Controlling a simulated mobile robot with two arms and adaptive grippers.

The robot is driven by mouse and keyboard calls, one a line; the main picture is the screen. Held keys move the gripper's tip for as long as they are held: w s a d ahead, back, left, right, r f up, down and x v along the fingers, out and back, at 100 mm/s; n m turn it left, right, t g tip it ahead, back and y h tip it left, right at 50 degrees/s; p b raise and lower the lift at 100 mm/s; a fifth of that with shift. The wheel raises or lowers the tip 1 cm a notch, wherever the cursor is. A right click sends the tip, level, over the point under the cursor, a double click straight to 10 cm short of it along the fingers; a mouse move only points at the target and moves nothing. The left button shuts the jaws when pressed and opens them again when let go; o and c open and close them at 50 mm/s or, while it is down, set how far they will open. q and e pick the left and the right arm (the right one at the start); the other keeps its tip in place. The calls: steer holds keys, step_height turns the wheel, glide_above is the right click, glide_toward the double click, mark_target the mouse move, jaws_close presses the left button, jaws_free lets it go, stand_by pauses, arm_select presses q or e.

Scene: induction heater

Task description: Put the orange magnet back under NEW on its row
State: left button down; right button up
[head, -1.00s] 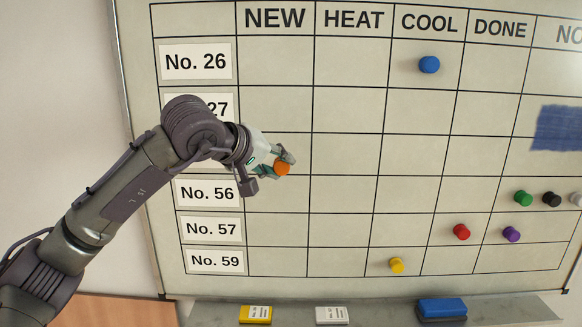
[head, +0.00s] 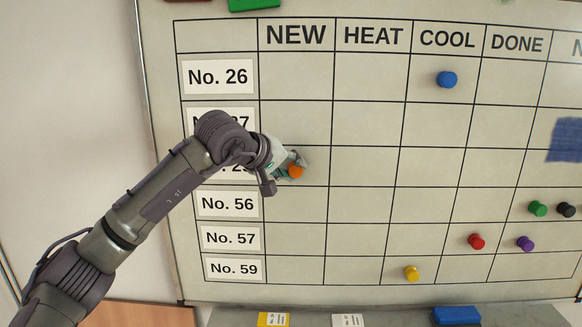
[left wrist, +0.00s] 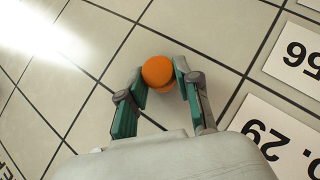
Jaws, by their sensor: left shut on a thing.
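The orange magnet (head: 296,171) is held between the fingertips of my left gripper (head: 292,167) in front of the whiteboard. In the head view it lies over the NEW column (head: 296,35), in the third row, just above the No. 56 row (head: 226,204). The wrist view shows the orange magnet (left wrist: 158,72) between both green-padded fingers of my left gripper (left wrist: 160,82), beside an upside-down "No. 29" label (left wrist: 276,136). My arm partly hides that label in the head view. I cannot tell whether the magnet touches the board. My right gripper is not in view.
A blue magnet (head: 447,79) sits under COOL on No. 26. Red (head: 476,241), purple (head: 525,243), yellow (head: 412,273), green (head: 538,208) and black (head: 566,210) magnets sit lower right. A tray (head: 390,318) runs below the board. The other NEW cells look empty.

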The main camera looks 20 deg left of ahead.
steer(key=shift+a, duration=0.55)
arm_select(q)
steer(key=shift+w, duration=0.25)
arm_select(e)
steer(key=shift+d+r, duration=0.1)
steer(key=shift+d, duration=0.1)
arm_select(q)
steer(key=c, duration=0.7)
jaws_free()
steer(key=shift+a, duration=0.1)
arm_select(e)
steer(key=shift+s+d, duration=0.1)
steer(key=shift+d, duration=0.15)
